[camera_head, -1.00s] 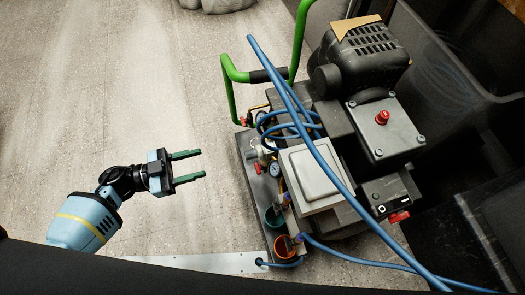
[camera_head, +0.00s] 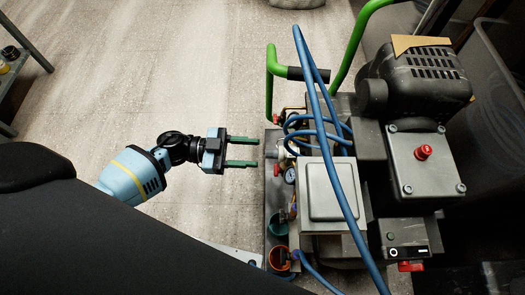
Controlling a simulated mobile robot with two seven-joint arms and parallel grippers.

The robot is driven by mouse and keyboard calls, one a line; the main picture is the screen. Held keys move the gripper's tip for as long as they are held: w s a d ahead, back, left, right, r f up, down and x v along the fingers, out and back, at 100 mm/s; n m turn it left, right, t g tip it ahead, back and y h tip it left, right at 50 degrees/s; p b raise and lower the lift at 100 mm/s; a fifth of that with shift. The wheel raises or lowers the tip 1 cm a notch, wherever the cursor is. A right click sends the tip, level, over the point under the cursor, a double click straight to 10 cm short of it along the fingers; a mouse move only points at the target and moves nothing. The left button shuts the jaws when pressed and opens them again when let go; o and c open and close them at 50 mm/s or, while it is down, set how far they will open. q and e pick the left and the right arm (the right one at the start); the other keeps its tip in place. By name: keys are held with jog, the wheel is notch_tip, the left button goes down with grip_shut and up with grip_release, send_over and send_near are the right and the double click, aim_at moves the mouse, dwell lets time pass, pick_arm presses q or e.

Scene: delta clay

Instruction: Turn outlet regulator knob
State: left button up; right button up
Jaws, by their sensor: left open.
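My left gripper (camera_head: 258,152) is in the middle of the head view, open and empty, with two parallel green fingers pointing right. Its fingertips appear just left of the compressor's fittings panel (camera_head: 273,208). A small red part (camera_head: 277,170) shows just beyond and below the fingertips, near a round white gauge (camera_head: 290,175). Another small red part (camera_head: 277,118) sits higher on the panel. I cannot tell which of these is the outlet regulator knob. No contact between the fingers and the panel is visible. My right gripper is not in view.
The compressor has a grey box (camera_head: 331,190), a black motor (camera_head: 415,80) and a green handle (camera_head: 271,75). A blue hose (camera_head: 325,115) crosses over it. A shelf (camera_head: 32,50) stands at the upper left. The floor (camera_head: 150,75) between is clear.

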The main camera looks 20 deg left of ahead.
aim_at(271, 154)
pick_arm(q)
jog(key=b+x, duration=0.1)
jog(key=x, duration=0.2)
jog(key=shift+w+d, duration=0.15)
jog(key=shift+d, duration=0.2)
jog(key=shift+c, duration=0.5)
jog(key=shift+c, duration=1.3)
jog(key=c, duration=0.6)
